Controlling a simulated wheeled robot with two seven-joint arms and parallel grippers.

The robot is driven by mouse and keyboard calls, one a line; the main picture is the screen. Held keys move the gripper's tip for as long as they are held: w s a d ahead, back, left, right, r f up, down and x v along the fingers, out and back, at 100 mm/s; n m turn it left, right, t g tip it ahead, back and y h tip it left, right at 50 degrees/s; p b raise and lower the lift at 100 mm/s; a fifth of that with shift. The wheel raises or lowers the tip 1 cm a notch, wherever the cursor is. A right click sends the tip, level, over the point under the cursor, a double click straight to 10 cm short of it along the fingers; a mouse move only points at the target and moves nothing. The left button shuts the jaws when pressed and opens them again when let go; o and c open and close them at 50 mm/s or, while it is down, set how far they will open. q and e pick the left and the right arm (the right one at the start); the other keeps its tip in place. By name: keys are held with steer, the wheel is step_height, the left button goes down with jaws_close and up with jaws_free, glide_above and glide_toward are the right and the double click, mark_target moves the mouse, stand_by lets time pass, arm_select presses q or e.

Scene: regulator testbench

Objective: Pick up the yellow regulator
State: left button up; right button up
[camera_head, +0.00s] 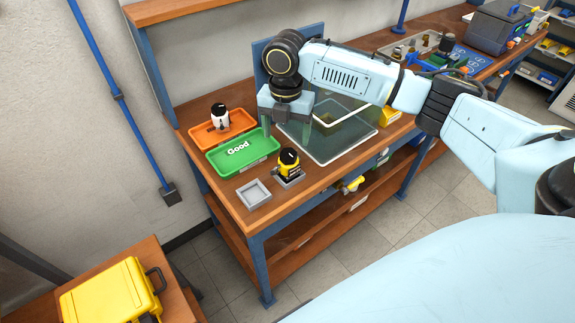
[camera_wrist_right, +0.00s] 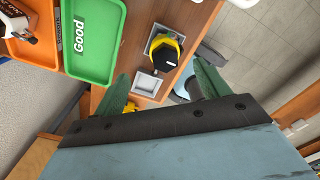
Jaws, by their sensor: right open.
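The yellow regulator (camera_head: 289,160) with a black cap stands upright in a grey square holder on the wooden bench. It also shows in the right wrist view (camera_wrist_right: 167,52), beyond the fingertips and between them. My right gripper (camera_head: 284,133) is open and empty, hanging pointed down above the bench, behind and apart from the regulator. Its two green fingers show spread in the right wrist view (camera_wrist_right: 160,85). My left gripper is in neither view.
A green tray marked Good (camera_head: 216,158) and an orange tray (camera_head: 202,135) holding a white and black regulator (camera_head: 220,117) lie left. An empty grey holder (camera_head: 254,193) sits near the front edge. A yellow case (camera_head: 110,297) is at lower left.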

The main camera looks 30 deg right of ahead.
mark_target(288, 153)
step_height(288, 153, down, 4)
steer(key=shift+r, duration=0.1)
steer(key=f, duration=0.2)
steer(key=s+f, duration=0.1)
steer(key=f, duration=0.1)
steer(key=shift+f, duration=0.75)
steer(key=shift+w+r, duration=0.1)
steer(key=c, duration=1.4)
